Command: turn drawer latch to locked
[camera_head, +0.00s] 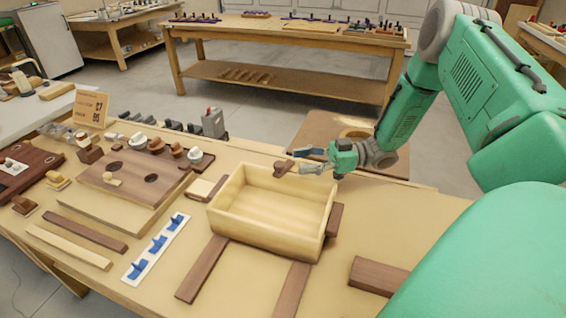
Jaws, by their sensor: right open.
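A light wooden drawer box (270,236) with an open top stands near the middle of the bench. A small dark brown latch piece (283,169) sits at the box's far rim, tilted in the picture. My right gripper (303,161) is open, with its fingers pointing left just to the right of the latch. I cannot tell whether a finger touches it. My left gripper is not in view.
Dark wooden strips (201,268) lie in front of the box, and a dark block (378,275) lies to the right. A white strip with blue hooks (158,244) lies to the left. A board with round holes (132,178) stands further left. Bench surface between the box and right block is clear.

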